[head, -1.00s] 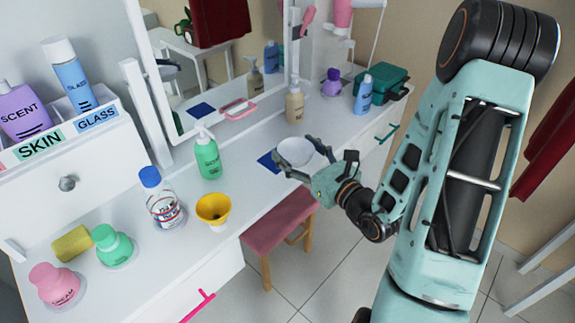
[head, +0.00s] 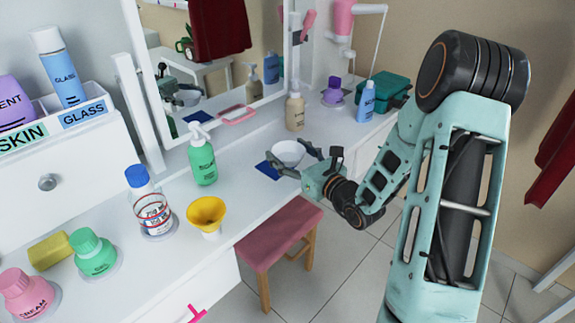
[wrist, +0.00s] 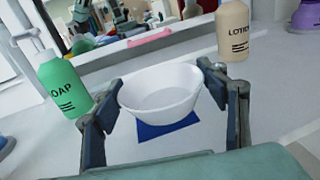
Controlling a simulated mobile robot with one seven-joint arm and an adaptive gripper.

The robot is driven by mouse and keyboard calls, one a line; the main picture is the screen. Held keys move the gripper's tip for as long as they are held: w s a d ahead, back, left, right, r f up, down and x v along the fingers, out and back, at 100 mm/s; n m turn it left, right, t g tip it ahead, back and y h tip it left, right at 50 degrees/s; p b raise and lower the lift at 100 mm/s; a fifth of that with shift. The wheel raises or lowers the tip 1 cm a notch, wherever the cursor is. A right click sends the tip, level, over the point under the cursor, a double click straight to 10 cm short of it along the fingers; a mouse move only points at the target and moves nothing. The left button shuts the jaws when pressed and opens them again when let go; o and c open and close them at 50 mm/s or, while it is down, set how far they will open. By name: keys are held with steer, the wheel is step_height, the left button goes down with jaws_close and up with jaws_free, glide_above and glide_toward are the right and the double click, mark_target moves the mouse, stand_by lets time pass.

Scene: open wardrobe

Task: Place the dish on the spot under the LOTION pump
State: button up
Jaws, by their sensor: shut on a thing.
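The dish, a white round bowl (head: 288,152), is between the two fingers of my gripper (head: 295,158), which is shut on it. In the wrist view the dish (wrist: 162,92) looks upright, with a finger at each side. It covers the back part of a blue square (wrist: 168,130) on the table. That square (head: 268,171) also shows in the head view, at the dish's front left. I cannot tell whether the dish touches the surface. The beige LOTION pump bottle (head: 295,112) stands behind the dish; in the wrist view the bottle (wrist: 232,34) is at back right.
A green SOAP pump (head: 202,160) stands left of the dish. A yellow funnel-like cup (head: 206,215) and a clear blue-capped bottle (head: 150,208) are nearer. A pink-framed item (head: 237,114) lies by the mirror. A pink stool (head: 280,238) stands below the front edge.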

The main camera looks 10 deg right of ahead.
steer(key=shift+w+f, duration=0.35)
steer(key=shift+f, duration=0.05)
steer(key=shift+w+f+b, duration=0.15)
steer(key=shift+f+b, duration=0.15)
steer(key=shift+f, duration=0.55)
steer(key=shift+w+f+b, duration=0.15)
steer(key=shift+f+b, duration=0.1)
steer(key=shift+f, duration=0.55)
steer(key=shift+f, duration=0.15)
steer(key=shift+f, duration=0.15)
steer(key=o, duration=1.2)
steer(key=shift+c, duration=0.2)
